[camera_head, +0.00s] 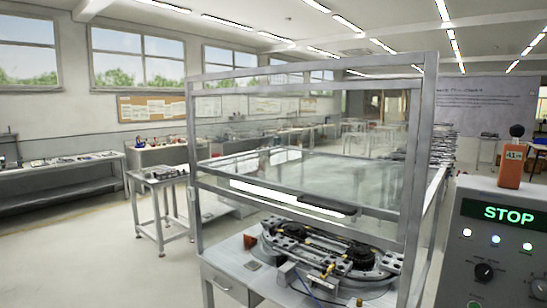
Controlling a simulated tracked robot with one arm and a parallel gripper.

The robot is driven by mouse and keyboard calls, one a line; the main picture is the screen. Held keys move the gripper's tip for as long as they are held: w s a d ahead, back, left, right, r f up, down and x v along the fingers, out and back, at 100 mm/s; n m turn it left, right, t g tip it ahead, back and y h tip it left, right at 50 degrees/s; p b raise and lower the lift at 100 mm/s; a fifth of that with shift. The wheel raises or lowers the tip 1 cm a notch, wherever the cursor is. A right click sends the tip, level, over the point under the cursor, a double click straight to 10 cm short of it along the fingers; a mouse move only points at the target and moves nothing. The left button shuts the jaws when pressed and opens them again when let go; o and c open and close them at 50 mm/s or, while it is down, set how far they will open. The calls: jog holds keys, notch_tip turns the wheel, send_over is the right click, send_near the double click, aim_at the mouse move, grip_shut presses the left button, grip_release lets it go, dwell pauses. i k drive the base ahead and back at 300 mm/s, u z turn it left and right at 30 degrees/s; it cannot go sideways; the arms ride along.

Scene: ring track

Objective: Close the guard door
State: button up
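The guard (424,120) is a grey metal frame with clear panels, standing on a bench in the middle of the view. The guard door (290,199) shows as a clear panel with a grey lower rail across the front. A dark handle (328,205) sits on that rail. The space below the rail is open. An oval ring track (300,240) with dark hubs lies on the bench beneath. Clear panels make the door's exact upper edge hard to tell. My gripper is not in view.
A control box (500,240) with a green STOP display (509,215) stands close at the right. An orange device (511,165) marked with digits rests on top of it. A small side table (160,180) stands left of the guard. The left foreground floor (110,250) is clear.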

aim_at(333, 206)
jog(key=u, duration=0.5)
jog(key=i, duration=1.6)
jog(key=z, duration=0.6)
